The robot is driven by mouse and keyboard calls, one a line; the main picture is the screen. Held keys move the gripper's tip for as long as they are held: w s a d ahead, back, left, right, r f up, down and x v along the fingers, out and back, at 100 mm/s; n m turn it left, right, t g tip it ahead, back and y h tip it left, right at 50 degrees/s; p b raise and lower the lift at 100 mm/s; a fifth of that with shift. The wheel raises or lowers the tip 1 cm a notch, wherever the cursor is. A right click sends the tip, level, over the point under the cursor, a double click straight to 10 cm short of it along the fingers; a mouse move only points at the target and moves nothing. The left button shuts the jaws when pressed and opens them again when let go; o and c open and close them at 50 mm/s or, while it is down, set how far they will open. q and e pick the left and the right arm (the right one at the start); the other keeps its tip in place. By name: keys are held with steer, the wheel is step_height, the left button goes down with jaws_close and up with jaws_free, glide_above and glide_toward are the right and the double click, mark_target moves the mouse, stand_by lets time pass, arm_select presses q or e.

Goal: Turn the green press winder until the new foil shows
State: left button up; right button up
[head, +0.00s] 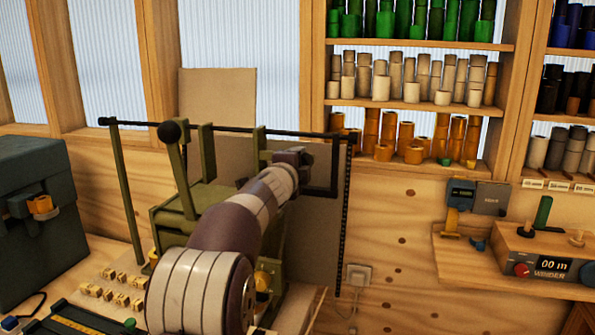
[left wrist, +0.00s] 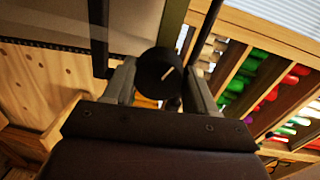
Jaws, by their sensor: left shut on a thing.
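The green press (head: 185,212) stands on the bench at left centre, with a black-balled lever (head: 169,132) raised at its front. My left arm reaches across it, and my left gripper (head: 290,158) is at its right side, near a black bracket (head: 322,192). A grey-brown sheet (head: 322,235) with a dotted dark edge hangs behind the arm. My right gripper is not in view.
A counter box marked WINDER (head: 548,262), reading 00 m, sits on the right shelf. A dark case (head: 35,225) stands at left. Small brass type blocks (head: 105,290) lie in front of the press. Shelves of foil rolls (head: 420,80) fill the back wall.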

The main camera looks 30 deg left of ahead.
arm_select(q)
steer(key=shift+f+m, duration=0.1)
steer(key=shift+m, duration=0.5)
steer(key=o, duration=1.1)
steer(key=shift+c, duration=0.2)
steer(key=b+v, duration=0.1)
steer(key=v, duration=1.1)
steer(key=shift+s+b, duration=0.35)
steer(key=shift+b, duration=0.05)
steer(key=shift+d, duration=0.1)
